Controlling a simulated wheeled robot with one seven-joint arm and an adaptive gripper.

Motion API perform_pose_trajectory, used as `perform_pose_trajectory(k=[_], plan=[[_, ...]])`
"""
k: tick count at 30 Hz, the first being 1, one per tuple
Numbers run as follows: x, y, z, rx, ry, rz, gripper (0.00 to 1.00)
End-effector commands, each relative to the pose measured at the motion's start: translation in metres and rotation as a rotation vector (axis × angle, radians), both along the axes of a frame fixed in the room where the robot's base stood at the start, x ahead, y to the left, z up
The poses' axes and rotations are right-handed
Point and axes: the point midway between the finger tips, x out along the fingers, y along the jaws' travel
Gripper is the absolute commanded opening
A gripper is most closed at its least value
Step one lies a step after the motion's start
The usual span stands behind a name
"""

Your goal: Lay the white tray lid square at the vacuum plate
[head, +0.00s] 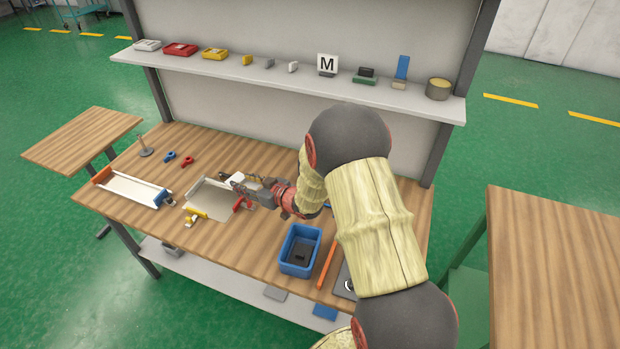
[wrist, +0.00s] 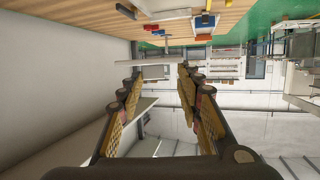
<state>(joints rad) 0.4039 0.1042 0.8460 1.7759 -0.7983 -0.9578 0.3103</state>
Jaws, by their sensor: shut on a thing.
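The white tray lid (head: 242,179) shows as a small white piece at the tips of my gripper (head: 240,186), which is shut on it. It is over the back right part of the pale vacuum plate (head: 211,205) on the bench. Whether it touches the plate or is held above it, I cannot tell. My gripper hides part of the lid and the plate's right side. In the wrist view my gripper's two fingers (wrist: 158,84) show, but I cannot make out the lid clearly between them.
A yellow clamp (head: 195,214) and a red clamp (head: 241,203) sit at the plate's edges. A white fixture (head: 133,188) with orange and blue ends lies left. A blue bin (head: 301,250) stands right. A shelf (head: 290,84) with several small items runs behind.

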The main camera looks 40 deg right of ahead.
Motion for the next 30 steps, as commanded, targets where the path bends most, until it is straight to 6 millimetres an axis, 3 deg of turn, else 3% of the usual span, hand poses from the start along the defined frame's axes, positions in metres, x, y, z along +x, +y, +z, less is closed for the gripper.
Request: perform_pose_trajectory(k=[1,7,12,15,21,30], plan=[[0.002,-0.021,-0.001,-0.001,0.001,0.016,0.20],[-0.007,-0.093,-0.011,0.002,0.001,0.124,0.20],[-0.034,-0.152,-0.028,0.005,0.002,0.203,0.20],[-0.050,-0.177,-0.038,0.006,0.003,0.236,0.20],[-0.069,-0.201,-0.047,0.004,0.001,0.269,0.20],[-0.072,-0.204,-0.049,0.003,0.001,0.275,0.20]])
